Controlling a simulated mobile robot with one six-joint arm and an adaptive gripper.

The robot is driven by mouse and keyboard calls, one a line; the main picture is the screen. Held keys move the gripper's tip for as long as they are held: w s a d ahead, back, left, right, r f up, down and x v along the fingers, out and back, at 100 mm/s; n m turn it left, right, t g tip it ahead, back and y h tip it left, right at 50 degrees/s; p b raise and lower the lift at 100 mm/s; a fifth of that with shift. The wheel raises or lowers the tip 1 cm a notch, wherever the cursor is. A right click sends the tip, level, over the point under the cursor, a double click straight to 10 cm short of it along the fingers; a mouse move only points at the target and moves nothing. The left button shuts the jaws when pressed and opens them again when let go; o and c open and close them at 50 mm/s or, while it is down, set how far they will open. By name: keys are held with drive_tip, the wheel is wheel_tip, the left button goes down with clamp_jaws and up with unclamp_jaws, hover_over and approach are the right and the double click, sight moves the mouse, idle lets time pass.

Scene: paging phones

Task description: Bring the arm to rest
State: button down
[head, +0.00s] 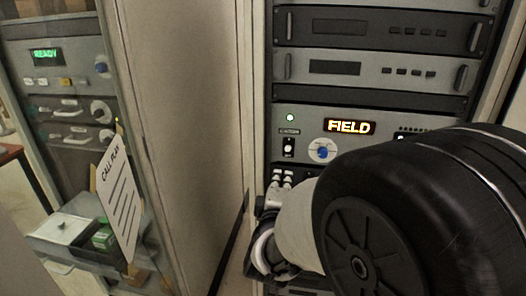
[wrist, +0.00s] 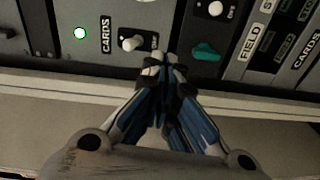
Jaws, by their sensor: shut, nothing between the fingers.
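In the wrist view my gripper (wrist: 160,62) is shut, its two fingertips together with nothing between them. The tips lie in front of the lower edge of a panel, just below and right of a small white toggle (wrist: 131,43) beside the label CARDS; I cannot tell whether they touch it. In the head view my dark arm link (head: 430,210) fills the lower right and hides part of the rack. The fingers are hidden there.
The rack panel (head: 300,125) has a lit FIELD display (head: 349,127), a green lamp (head: 290,118) and a blue knob (head: 322,151). A teal knob (wrist: 205,52) is right of the fingertips. At left stand a READY unit (head: 47,55) and a CALL PLAN sheet (head: 118,198).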

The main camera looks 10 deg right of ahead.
drive_tip(key=s+d+f+m+g+y, duration=0.1)
drive_tip(key=s+m+g, duration=0.5)
drive_tip(key=s, duration=1)
drive_tip(key=s+f+m+g+y, duration=0.3)
drive_tip(key=s+m+g, duration=0.3)
drive_tip(key=s, duration=1.1)
drive_tip(key=shift+d+m+y, duration=0.35)
drive_tip(key=shift+m+y, duration=0.05)
drive_tip(key=shift+m, duration=0.6)
drive_tip(key=shift+s+f, duration=0.1)
